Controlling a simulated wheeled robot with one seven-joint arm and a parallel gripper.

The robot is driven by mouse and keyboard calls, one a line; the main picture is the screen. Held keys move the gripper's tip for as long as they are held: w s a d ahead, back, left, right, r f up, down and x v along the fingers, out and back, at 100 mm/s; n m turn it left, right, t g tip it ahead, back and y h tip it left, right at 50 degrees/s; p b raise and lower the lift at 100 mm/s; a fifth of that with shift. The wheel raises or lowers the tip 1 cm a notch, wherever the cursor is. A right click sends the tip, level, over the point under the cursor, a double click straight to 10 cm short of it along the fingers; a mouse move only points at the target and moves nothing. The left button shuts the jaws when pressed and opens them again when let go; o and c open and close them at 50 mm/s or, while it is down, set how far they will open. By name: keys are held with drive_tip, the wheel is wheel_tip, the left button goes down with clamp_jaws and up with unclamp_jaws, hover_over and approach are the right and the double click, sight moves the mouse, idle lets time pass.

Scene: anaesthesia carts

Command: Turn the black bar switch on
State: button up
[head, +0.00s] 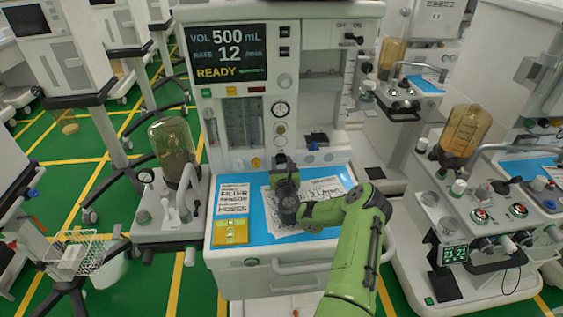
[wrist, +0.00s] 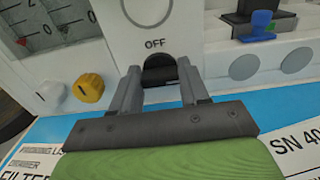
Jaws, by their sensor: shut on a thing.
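The black bar switch (wrist: 160,66) sits low on the white front panel of the anaesthesia machine, just under the printed word OFF, in the wrist view. My gripper (wrist: 160,76) has one finger on each side of it and is closed on it. Part of the switch is hidden by the fingers, and I cannot tell its exact angle. In the head view my gripper (head: 283,170) reaches over the blue work surface to the panel's lower middle and hides the switch.
A yellow knob (wrist: 88,87) is left of the switch. A blue knob (wrist: 262,20) on a black block and blank grey discs are to its right. Printed sheets (head: 318,194) and a yellow pad (head: 231,231) lie on the blue surface (head: 259,226). A display (head: 229,52) reads READY.

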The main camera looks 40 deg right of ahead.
drive_tip(key=shift+r, duration=0.35)
drive_tip(key=o, duration=1.1)
drive_tip(key=shift+c, duration=0.2)
drive_tip(key=shift+f, duration=0.15)
drive_tip(key=shift+f, duration=0.1)
